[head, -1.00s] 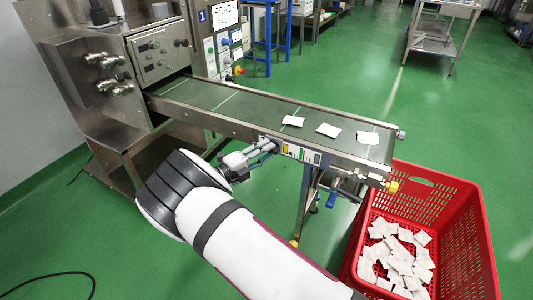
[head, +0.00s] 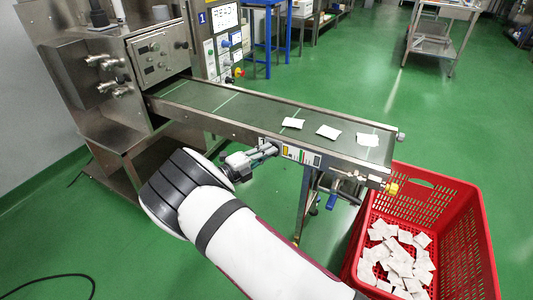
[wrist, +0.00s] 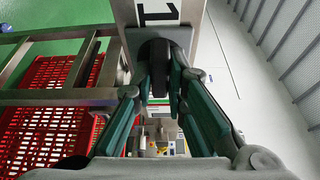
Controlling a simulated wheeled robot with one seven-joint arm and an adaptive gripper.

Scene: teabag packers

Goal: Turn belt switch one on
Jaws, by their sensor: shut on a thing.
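Belt switch one is a dark knob (wrist: 154,68) on a grey box in the wrist view, under a white label marked with a 1. My gripper (wrist: 158,88) is shut on this knob, a green-padded finger on each side. In the head view my gripper (head: 270,150) reaches the near side of the conveyor (head: 225,103), left of a small labelled control panel (head: 301,155). The gripper hides the knob there, and I cannot tell which way the knob is turned.
Several white teabags (head: 327,132) lie on the belt. A red crate (head: 462,215) holding many teabags stands below the belt's right end. A steel machine (head: 100,85) stands at the belt's left end. Green floor is open behind the conveyor.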

